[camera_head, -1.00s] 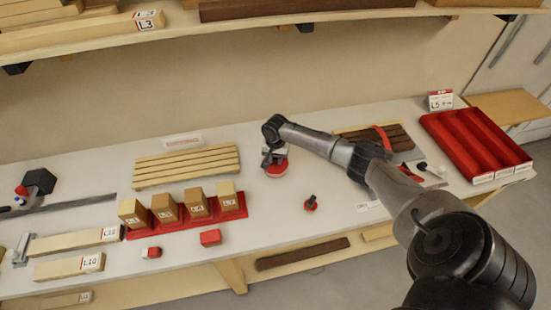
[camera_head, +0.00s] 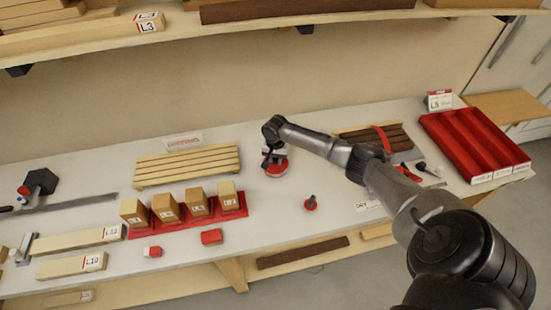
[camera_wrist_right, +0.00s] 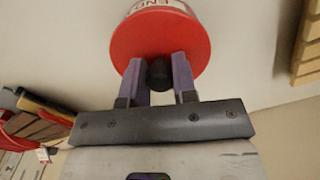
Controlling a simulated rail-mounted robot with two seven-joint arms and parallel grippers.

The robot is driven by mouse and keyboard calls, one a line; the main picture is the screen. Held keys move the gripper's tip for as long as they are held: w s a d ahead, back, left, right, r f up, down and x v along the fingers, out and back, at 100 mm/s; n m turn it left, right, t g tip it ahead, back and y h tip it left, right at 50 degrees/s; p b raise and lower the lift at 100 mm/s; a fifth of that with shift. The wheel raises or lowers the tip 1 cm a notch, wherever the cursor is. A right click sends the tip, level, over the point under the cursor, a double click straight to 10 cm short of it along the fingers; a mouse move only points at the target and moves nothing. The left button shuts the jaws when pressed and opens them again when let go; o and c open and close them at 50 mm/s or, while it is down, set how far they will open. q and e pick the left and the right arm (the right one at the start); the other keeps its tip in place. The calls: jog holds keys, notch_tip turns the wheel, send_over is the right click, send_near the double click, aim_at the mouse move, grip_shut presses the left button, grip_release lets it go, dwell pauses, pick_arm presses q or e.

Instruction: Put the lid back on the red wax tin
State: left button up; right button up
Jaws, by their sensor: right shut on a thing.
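The red wax tin (camera_head: 276,170) stands on the bench below my right gripper (camera_head: 271,153). In the right wrist view my right gripper (camera_wrist_right: 158,75) is shut on the dark knob of the round red lid (camera_wrist_right: 160,40). A white label with dark letters shows at the lid's far edge. The lid is over the tin, but I cannot tell whether it is fully seated, as the gripper hides part of it. My left gripper does not show.
A slatted wooden rack (camera_head: 187,165), a red holder with wooden blocks (camera_head: 187,220) and a red tray (camera_head: 472,144) lie around. Bare bench surrounds the tin.

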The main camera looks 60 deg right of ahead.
jog(key=o, duration=1.4)
jog(key=shift+o, duration=0.2)
jog(key=shift+r, duration=0.15)
jog(key=shift+r+p, duration=0.95)
jog(key=shift+p, duration=0.35)
notch_tip(320, 180, up, 3)
jog(key=p, duration=0.4)
jog(key=shift+r+p, duration=0.9)
jog(key=shift+p, duration=0.1)
